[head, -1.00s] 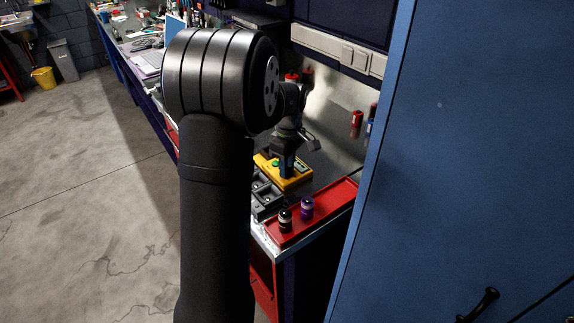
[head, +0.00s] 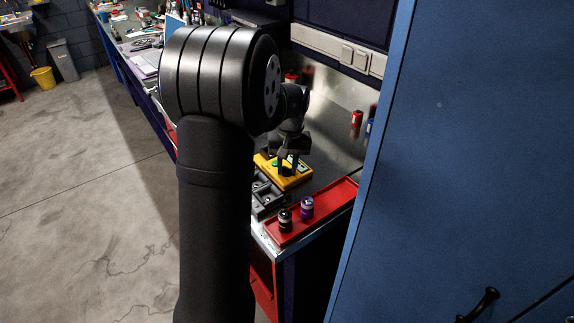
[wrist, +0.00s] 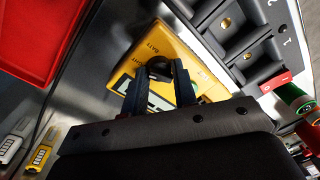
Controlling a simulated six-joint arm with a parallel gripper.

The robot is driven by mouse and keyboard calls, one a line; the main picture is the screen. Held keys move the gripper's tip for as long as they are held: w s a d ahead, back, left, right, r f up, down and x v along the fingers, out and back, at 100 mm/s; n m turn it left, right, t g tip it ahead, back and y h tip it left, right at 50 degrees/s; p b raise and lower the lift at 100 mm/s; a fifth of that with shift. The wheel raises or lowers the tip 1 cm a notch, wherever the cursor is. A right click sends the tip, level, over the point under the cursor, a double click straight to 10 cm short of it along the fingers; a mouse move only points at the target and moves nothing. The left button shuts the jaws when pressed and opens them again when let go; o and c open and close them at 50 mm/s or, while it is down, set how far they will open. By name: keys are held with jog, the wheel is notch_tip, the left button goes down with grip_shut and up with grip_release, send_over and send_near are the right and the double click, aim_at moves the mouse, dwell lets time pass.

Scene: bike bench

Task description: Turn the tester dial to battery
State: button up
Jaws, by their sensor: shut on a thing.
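The yellow tester (head: 296,182) lies on the metal bench; its yellow face also shows in the wrist view (wrist: 184,44). The black round dial (wrist: 158,66) is near its top edge, between my fingers. My gripper (wrist: 159,72) points down at the tester and is shut on the dial, one finger on each side. A BATT label shows on the yellow face just above the dial. The dial's pointer is not clear, and my gripper hides part of the tester's display.
A grey compartment holder (wrist: 238,35) stands close beside the tester. A red tray (head: 327,211) with a black battery (head: 285,220) and a purple battery (head: 307,207) lies at the bench's near end. A blue cabinet (head: 465,130) stands at the right.

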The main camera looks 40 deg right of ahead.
jog(key=m, duration=0.5)
jog(key=shift+d+m, duration=0.1)
jog(key=shift+m, duration=0.2)
jog(key=m, duration=0.5)
jog(key=shift+h, duration=0.3)
jog(key=shift+m, duration=0.4)
jog(key=o, duration=1)
jog(key=shift+c, duration=0.2)
notch_tip(320, 180, up, 17)
jog(key=s, duration=0.1)
jog(key=shift+s+r, duration=0.15)
jog(key=shift+r, duration=0.05)
